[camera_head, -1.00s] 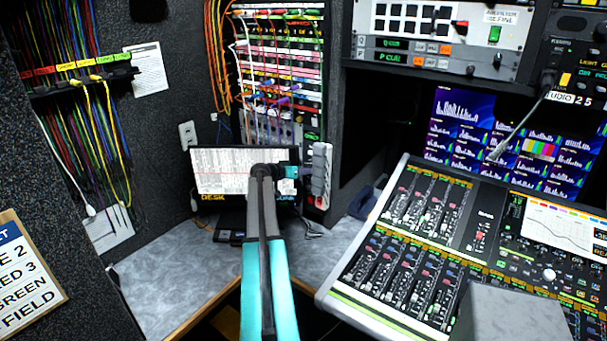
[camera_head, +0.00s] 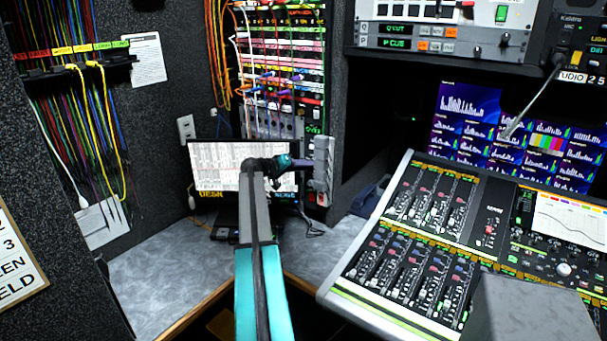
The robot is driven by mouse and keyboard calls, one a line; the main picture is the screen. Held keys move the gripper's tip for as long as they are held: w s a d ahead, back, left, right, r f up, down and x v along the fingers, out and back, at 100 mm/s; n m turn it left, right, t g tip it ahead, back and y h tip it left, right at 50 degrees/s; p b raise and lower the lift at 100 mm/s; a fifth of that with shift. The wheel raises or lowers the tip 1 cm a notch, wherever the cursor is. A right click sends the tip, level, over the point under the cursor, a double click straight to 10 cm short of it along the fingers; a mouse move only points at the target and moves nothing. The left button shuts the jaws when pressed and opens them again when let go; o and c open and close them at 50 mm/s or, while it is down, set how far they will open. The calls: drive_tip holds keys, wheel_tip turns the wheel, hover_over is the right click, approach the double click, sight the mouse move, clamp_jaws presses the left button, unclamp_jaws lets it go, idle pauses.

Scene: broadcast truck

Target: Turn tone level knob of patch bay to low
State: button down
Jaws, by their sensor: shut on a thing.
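The patch bay (camera_head: 282,75) is the tall rack of coloured strips and plugged cords at the back, left of the middle. Its lower right edge carries a narrow dark panel (camera_head: 314,130) with a green label. The knob's pointer and setting cannot be read.
A lit screen (camera_head: 218,170) stands just behind my arm. The mixing console (camera_head: 400,285) fills the right front, with a rack unit (camera_head: 430,38) above. Orange cables (camera_head: 214,60) hang left of the patch bay. Grey worktop (camera_head: 160,280) is clear at the left.

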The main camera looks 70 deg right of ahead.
drive_tip(key=shift+w+d+f+n+g+h+b, duration=0.15)
drive_tip(key=shift+n+g+h+b, duration=0.35)
drive_tip(key=shift+n+b, duration=0.95)
drive_tip(key=shift+f+n+g+h+b, duration=0.1)
drive_tip(key=shift+n+g+h+b, duration=0.6)
drive_tip(key=shift+n, duration=1.25)
drive_tip(key=shift+w+d+f+n+g+h+b, duration=0.15)
drive_tip(key=shift+n+g+b, duration=0.25)
drive_tip(key=shift+n+b, duration=1.15)
drive_tip(key=shift+s+a+n, duration=0.1)
drive_tip(key=shift+n, duration=0.15)
drive_tip(key=shift+r, duration=0.1)
drive_tip(key=c, duration=1.5)
unclamp_jaws()
drive_tip(key=shift+c, duration=0.2)
drive_tip(key=shift+f, duration=0.2)
drive_tip(key=shift+a, duration=0.1)
